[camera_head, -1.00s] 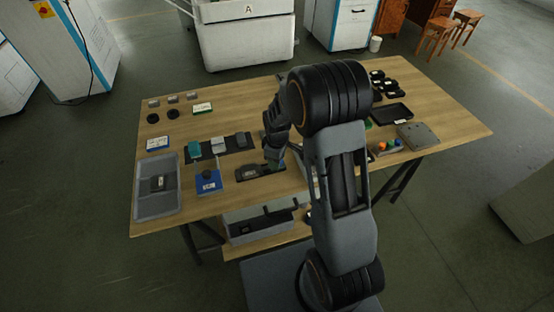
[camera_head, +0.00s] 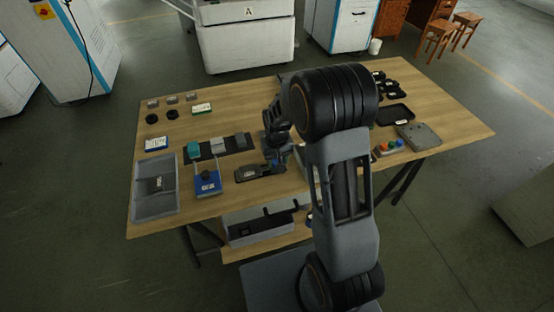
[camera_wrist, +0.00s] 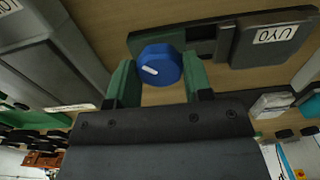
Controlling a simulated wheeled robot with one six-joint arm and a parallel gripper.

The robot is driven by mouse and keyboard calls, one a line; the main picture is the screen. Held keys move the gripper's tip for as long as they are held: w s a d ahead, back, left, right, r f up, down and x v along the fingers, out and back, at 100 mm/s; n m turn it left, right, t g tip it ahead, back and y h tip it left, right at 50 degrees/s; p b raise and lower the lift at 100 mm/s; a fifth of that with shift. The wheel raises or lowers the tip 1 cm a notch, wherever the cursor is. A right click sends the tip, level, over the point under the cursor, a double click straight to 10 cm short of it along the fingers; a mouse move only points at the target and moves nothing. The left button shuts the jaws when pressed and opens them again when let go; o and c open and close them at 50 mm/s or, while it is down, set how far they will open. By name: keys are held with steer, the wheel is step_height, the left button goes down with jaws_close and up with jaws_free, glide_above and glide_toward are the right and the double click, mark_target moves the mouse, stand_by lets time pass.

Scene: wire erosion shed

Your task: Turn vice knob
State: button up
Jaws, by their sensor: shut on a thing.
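The vice knob (camera_wrist: 159,65) is blue and round with a white mark, at the right-hand end of the dark vice in the head view. In the wrist view it sits between the green fingers of my gripper (camera_wrist: 160,80), which is shut on it. The dark vice body (camera_wrist: 228,42), with a "UYO" label on its block, lies beside the knob. In the head view the vice (camera_head: 247,174) lies near the table's front edge, and my gripper (camera_head: 281,157) is at its right end. My wrist partly hides the knob there.
The wooden table (camera_head: 235,92) carries a grey tray (camera_head: 141,205) at left, a blue-based fixture (camera_head: 207,188), a dark strip with blocks (camera_head: 222,150), and a button box (camera_head: 389,147) at right. A grey bin (camera_head: 258,228) stands below the front edge.

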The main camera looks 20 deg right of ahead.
mark_target(277, 160)
steer(key=shift+m, duration=1.5)
steer(key=o, duration=0.9)
step_height(277, 160, up, 14)
steer(key=shift+f, duration=0.1)
steer(key=s+r+n+t+p, duration=0.1)
steer(key=s+r, duration=0.1)
steer(key=s, duration=0.3)
steer(key=s+r+n+t+p, duration=0.1)
steer(key=s+r, duration=0.1)
steer(key=s, duration=0.4)
steer(key=s+r+n+t+p, duration=0.1)
steer(key=s+r, duration=0.1)
steer(key=s, duration=0.4)
steer(key=shift+a+r, duration=0.15)
steer(key=shift+r, duration=0.2)
